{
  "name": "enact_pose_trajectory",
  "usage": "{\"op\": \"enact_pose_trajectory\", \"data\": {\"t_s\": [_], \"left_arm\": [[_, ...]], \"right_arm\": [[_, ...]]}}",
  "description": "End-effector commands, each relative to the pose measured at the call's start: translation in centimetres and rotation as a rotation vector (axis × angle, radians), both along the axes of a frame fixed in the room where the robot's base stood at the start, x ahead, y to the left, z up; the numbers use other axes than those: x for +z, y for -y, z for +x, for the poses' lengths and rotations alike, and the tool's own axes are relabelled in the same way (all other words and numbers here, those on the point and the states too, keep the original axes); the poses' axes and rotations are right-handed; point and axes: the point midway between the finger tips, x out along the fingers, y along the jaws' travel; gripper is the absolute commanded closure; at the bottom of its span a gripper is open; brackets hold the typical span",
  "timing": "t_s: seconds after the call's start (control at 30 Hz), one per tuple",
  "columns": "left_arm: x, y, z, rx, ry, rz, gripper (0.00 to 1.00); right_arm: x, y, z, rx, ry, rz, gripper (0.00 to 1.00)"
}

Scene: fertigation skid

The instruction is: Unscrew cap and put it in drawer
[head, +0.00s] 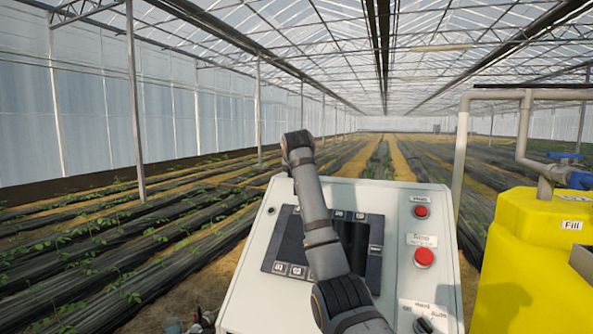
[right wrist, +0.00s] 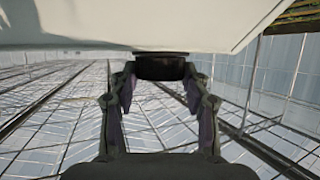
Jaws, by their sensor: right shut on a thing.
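In the right wrist view my right gripper (right wrist: 160,75) is shut on a dark, round cap (right wrist: 160,66), with one finger at each side of it. The cap lies against the edge of a pale, flat surface (right wrist: 150,22); I cannot tell whether it is still attached there. In the head view my right arm crosses in front of the pale control box, and its gripper end is hidden. I do not make out my left gripper. No drawer can be made out in either view.
The control box (head: 260,290) has a dark screen, red buttons (head: 424,257) and a selector switch. A yellow tank (head: 535,265) with grey pipework (head: 525,125) stands at the right. Small grey parts (head: 203,321) show at the bottom left, unclear. Crop rows lie beyond.

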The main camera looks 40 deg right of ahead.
Motion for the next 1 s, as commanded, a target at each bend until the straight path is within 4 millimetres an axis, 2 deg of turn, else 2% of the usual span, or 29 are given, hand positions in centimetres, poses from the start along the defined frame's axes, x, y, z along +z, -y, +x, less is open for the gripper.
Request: {"op": "enact_pose_trajectory", "data": {"t_s": [0.3, 0.43, 0.7, 1.0], "left_arm": [[-1.6, 0.0, 0.0, 0.0, 0.0, 0.0, 1.0], [-1.6, 0.0, 0.0, 0.0, 0.0, 0.0, 1.0], [-1.5, 0.0, 0.0, 0.0, 0.0, 0.0, 1.0], [-0.8, 0.0, 0.0, 0.0, 0.0, -0.001, 1.0]], "right_arm": [[-0.2, 0.4, -0.3, 0.184, 0.003, 0.0, 0.83], [0.0, 0.3, -0.2, 0.257, 0.002, 0.001, 0.83], [0.0, 0.4, -0.2, 0.27, 0.001, 0.001, 0.83], [0.1, 0.7, -0.4, 0.512, -0.001, 0.001, 0.83]]}}
